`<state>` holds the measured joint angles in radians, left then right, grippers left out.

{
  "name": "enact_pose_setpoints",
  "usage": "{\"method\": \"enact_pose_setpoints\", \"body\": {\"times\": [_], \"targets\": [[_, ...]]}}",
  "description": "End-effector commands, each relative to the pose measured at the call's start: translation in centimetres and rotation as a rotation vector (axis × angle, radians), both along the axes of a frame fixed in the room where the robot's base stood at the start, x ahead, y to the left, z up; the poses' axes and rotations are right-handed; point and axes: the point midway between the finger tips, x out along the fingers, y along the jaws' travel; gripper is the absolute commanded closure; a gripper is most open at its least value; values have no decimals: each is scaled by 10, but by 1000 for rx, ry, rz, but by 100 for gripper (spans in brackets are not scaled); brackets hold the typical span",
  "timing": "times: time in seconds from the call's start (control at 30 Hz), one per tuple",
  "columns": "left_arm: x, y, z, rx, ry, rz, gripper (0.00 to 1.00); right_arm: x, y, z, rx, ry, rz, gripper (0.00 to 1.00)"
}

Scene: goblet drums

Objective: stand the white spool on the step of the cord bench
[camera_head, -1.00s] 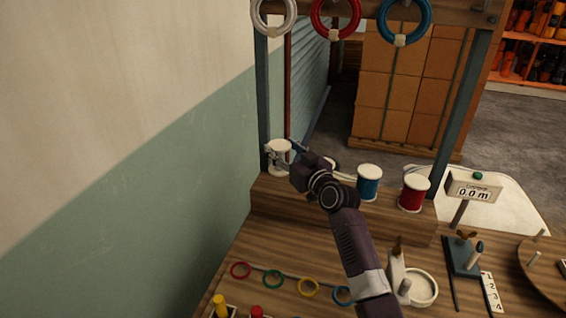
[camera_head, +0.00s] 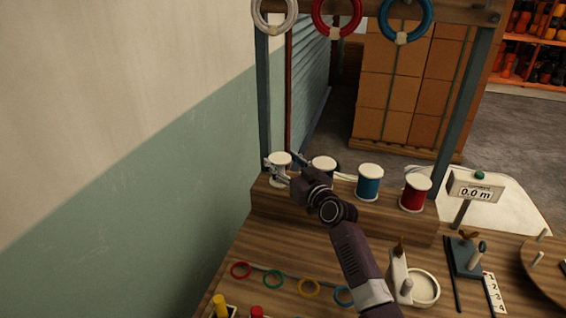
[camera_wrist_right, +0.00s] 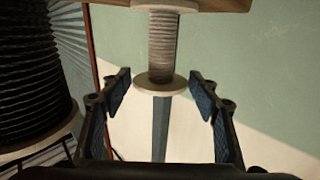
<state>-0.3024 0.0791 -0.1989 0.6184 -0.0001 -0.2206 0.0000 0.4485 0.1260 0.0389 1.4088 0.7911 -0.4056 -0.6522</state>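The white spool (camera_head: 281,159) stands upright at the left end of the wooden step (camera_head: 340,217) of the cord bench, beside the left post. It also shows upside down in the right wrist view (camera_wrist_right: 162,48), its flange at the wooden surface. My right gripper (camera_head: 286,167) is open on the near side of the spool, one finger towards each side. In the right wrist view the two padded fingers (camera_wrist_right: 160,100) are wide apart, with clear gaps to the spool. The gripper covers part of the spool in the head view. My left gripper is not in view.
A dark spool (camera_head: 323,165), a blue spool (camera_head: 369,184) and a red spool (camera_head: 414,194) stand to the right on the step. The dark one is close to my gripper and also shows in the right wrist view (camera_wrist_right: 35,75). Coloured rings (camera_head: 309,288) lie in front.

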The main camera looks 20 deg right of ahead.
Motion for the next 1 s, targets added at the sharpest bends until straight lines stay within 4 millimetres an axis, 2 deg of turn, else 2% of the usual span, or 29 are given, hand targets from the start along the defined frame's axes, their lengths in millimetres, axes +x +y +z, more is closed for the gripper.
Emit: {"method": "enact_pose_setpoints", "body": {"times": [0.23, 0.7, 1.0], "targets": [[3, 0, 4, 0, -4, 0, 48, -2, 0, 3, 0, 1, 0, 44], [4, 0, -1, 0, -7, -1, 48, -61, -12, 3, -1, 1, 0, 44], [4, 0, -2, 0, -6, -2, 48, -74, -14, 5, 1, -1, 1, 44]]}}
